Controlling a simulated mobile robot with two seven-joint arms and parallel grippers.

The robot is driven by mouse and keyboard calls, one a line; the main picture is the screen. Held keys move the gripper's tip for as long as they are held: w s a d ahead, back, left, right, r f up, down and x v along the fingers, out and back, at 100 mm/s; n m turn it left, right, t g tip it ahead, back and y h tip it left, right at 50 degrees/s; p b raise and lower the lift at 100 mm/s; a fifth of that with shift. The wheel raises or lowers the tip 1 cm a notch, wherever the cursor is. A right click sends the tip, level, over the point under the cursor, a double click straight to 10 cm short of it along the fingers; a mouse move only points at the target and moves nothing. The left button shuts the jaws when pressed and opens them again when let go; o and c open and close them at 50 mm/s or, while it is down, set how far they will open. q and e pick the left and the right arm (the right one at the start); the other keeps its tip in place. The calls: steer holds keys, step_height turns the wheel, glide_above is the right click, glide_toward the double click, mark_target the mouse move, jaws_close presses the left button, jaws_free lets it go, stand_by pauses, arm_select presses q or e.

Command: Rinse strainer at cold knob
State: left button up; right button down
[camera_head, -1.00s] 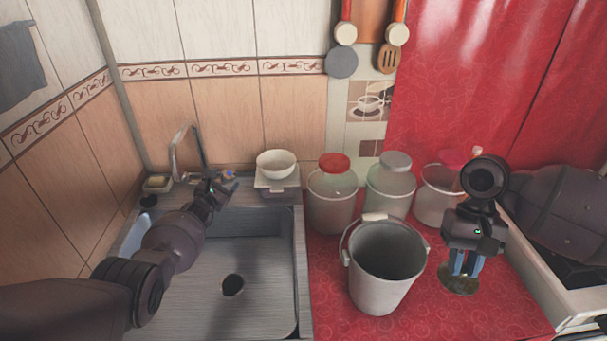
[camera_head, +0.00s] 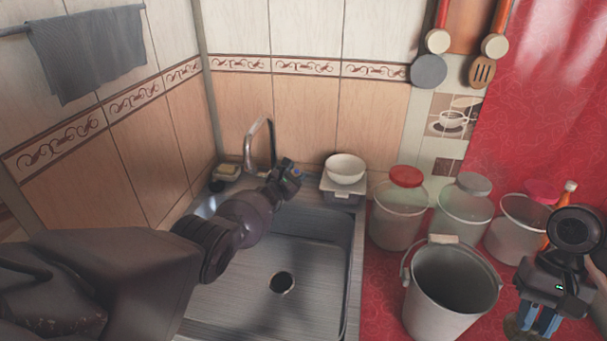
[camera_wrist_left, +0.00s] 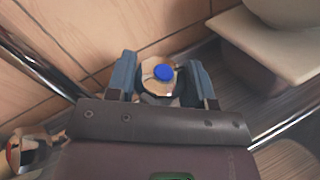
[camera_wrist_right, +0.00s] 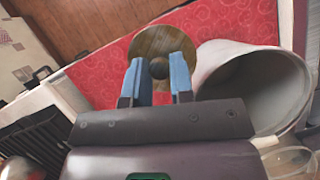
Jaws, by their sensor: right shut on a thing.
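The blue-capped cold knob (camera_wrist_left: 163,73) sits between the two fingers of my left gripper (camera_wrist_left: 164,80) in the left wrist view. Those fingers are apart on either side of it, with gaps showing. In the head view my left gripper (camera_head: 297,168) is at the back of the sink, right of the curved faucet (camera_head: 262,140). The strainer (camera_wrist_right: 165,36), a round brownish disc with a dark centre knob, is held by its knob in my right gripper (camera_wrist_right: 157,70). In the head view my right gripper (camera_head: 538,322) is above the red counter, right of the bucket.
The metal sink (camera_head: 245,295) with a round drain (camera_head: 282,282) is empty. A white bucket (camera_head: 440,305) stands between the sink and my right gripper. Several lidded jars (camera_head: 398,215) line the back counter. A white bowl (camera_head: 345,167) sits on a container right of the knob.

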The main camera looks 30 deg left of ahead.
mark_target(519, 338)
arm_select(q)
steer(key=shift+c, duration=0.8)
steer(key=shift+d+f+t+y+b, duration=0.2)
steer(key=shift+d+t+y+b, duration=0.1)
steer(key=shift+b, duration=0.3)
arm_select(e)
steer(key=shift+a+f, duration=0.1)
steer(key=shift+f, duration=0.7)
arm_select(q)
steer(key=shift+n+y+b, duration=0.8)
steer(key=shift+b, duration=0.25)
arm_select(e)
step_height(519, 338, down, 3)
steer(key=shift+s+f, duration=0.1)
steer(key=shift+f, duration=0.05)
arm_select(q)
steer(key=shift+a+r+n+t+y+b, duration=0.1)
steer(key=shift+n+t+y+b, duration=0.2)
steer(key=shift+b, duration=0.05)
arm_select(e)
steer(key=shift+f+g, duration=0.3)
steer(key=shift+f, duration=0.3)
arm_select(q)
steer(key=o, duration=0.9)
steer(key=shift+a, duration=0.1)
